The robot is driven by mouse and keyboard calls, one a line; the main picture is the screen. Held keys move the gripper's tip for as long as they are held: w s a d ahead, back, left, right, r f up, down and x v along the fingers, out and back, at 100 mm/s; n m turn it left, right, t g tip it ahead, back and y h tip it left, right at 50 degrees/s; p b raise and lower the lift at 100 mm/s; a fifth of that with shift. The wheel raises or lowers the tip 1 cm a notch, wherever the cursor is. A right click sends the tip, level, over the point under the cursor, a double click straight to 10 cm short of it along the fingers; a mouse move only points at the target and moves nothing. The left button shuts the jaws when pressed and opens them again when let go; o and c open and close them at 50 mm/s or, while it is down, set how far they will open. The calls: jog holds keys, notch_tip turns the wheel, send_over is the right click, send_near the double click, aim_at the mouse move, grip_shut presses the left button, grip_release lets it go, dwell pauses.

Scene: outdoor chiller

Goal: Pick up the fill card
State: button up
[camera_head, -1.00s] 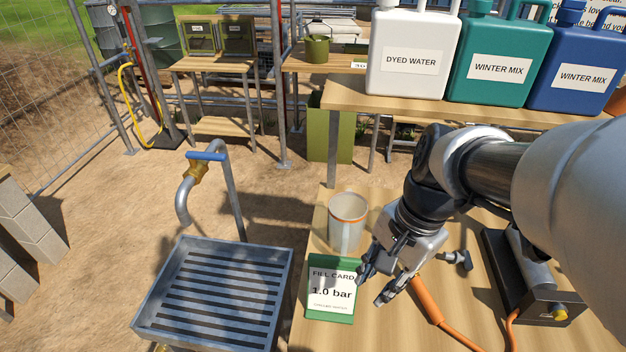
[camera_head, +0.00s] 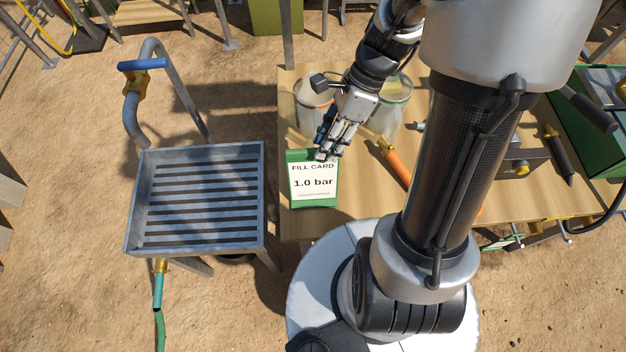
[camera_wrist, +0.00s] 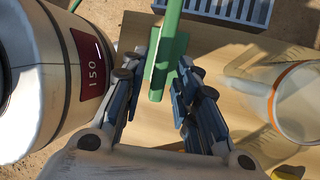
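The fill card (camera_head: 314,184) is a white "1.0 bar" card on a green upright holder at the near left corner of the wooden table. My gripper (camera_head: 328,148) is at the card's top edge, pointing down, and covers a little of its upper right. In the wrist view the card's green edge (camera_wrist: 162,72) shows between and just beyond the two fingers. The fingers of my gripper (camera_wrist: 169,62) are apart, with gaps visible beside the green edge. I cannot tell whether either finger touches the card.
An orange-handled tool (camera_head: 394,163) lies to the right. A grated metal sink (camera_head: 200,195) with a blue-handled tap (camera_head: 142,65) stands left of the table.

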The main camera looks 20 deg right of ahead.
aim_at(315, 170)
jog(key=x, duration=0.3)
jog(key=shift+f+b, duration=0.1)
jog(key=shift+b, duration=0.3)
jog(key=b+x, duration=0.3)
jog(key=x, duration=0.2)
jog(key=shift+f, duration=0.2)
jog(key=shift+r, duration=0.1)
jog(key=shift+c, duration=0.4)
grip_shut()
